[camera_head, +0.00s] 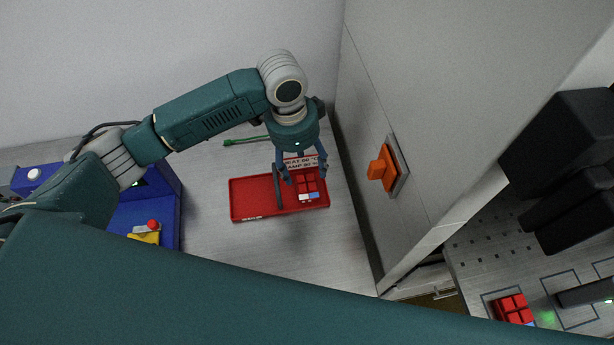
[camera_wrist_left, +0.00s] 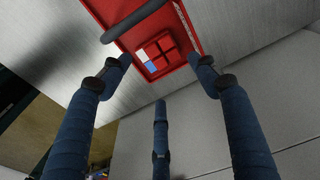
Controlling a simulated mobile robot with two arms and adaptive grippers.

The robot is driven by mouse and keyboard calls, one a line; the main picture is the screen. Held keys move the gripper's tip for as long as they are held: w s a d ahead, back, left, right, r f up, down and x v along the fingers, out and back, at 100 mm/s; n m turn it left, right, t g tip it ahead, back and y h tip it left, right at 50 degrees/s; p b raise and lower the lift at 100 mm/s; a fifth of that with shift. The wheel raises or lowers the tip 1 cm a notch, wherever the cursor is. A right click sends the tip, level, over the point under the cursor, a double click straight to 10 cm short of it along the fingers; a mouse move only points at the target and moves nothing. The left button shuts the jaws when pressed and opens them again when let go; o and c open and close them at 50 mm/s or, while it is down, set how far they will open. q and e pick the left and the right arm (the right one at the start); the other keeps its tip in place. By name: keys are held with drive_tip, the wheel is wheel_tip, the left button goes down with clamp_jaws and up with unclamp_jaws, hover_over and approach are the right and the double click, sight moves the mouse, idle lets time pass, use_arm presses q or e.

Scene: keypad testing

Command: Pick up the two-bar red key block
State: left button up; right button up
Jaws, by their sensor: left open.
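A red key block (camera_head: 308,184) with a few square red keys and white and blue parts at its near edge sits at the right end of a shallow red tray (camera_head: 248,198). I cannot make out bar marks on it. My left gripper (camera_head: 290,193) hangs over the tray, its fingers spread and empty, just left of and partly in front of the block. In the left wrist view the block (camera_wrist_left: 157,52) lies beyond the gap between the open fingers (camera_wrist_left: 161,66), apparently untouched. A second red key block (camera_head: 513,308) is at the lower right. My right gripper is not in view.
An orange switch (camera_head: 381,168) is on the panel at right. A blue case (camera_head: 165,205) stands at left.

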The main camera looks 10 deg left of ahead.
sight(307, 185)
use_arm(q)
wheel_tip(307, 185, down, 2)
drive_tip(key=shift+s+d+f, duration=0.15)
drive_tip(key=shift+f, duration=0.35)
drive_tip(key=f+p, duration=0.1)
drive_tip(key=f, duration=0.1)
drive_tip(key=f+p, duration=0.1)
drive_tip(key=f, duration=0.1)
drive_tip(key=shift+w+d+f, duration=0.15)
drive_tip(key=shift+w, duration=0.05)
drive_tip(key=shift+f, duration=0.5)
drive_tip(key=c, duration=0.9)
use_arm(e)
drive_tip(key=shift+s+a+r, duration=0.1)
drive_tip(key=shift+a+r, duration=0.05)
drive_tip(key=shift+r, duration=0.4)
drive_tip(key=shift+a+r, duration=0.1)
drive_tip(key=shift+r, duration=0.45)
